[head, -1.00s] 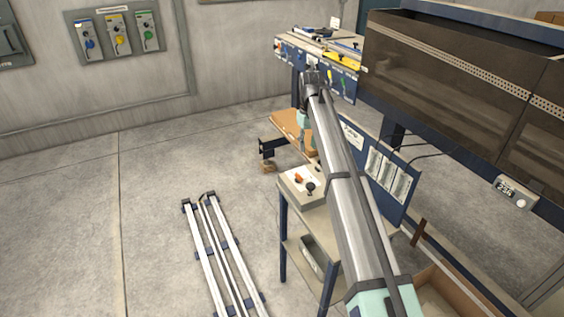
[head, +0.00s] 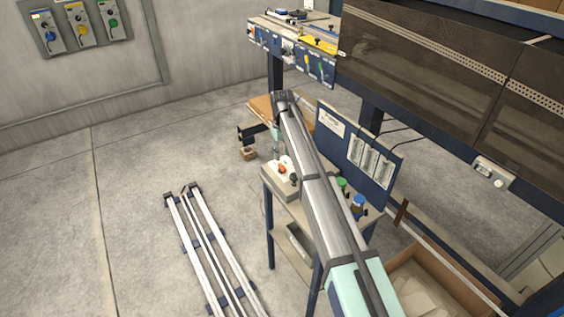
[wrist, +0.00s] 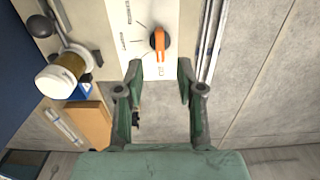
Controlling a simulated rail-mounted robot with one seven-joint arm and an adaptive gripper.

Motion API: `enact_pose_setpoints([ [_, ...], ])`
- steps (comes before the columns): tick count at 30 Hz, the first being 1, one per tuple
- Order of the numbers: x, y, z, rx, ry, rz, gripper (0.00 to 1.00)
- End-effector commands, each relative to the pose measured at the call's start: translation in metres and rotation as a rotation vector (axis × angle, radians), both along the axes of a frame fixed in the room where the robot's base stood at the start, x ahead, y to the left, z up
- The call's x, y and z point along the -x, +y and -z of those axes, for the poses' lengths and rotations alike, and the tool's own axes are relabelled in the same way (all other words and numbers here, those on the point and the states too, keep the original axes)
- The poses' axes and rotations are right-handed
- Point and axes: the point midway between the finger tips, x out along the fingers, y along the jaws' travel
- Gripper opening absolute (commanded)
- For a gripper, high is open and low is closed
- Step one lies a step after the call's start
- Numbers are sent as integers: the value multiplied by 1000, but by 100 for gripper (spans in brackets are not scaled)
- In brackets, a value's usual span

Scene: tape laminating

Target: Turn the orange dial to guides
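The orange dial (wrist: 158,43) sits on a pale panel with a dark round base. Its orange handle runs nearly up and down in the wrist view, its lower end toward a small label near the panel's bottom edge. Other labels lie left of the dial with thin lines; their words are too small to read surely. The dial also shows in the head view (head: 282,169) on a beige box on the stand. My gripper (wrist: 160,68) is open and empty, its two fingertips apart, just below the dial in the wrist view and not touching it.
A black-knobbed lever (wrist: 40,25) and a white-capped jar (wrist: 56,82) are left of the dial. Metal rails (head: 205,250) lie on the floor left of the stand. A blue board (head: 355,150) stands behind the stand, and a tool bench (head: 295,45) is beyond.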

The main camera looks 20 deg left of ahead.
Motion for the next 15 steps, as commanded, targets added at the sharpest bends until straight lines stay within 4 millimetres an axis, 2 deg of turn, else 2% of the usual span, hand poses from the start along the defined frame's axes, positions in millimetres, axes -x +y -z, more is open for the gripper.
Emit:
enact_pose_setpoints([
  [6,0,0,36,1,1,0,38],
  [15,0,0,60,0,0,0,38],
])
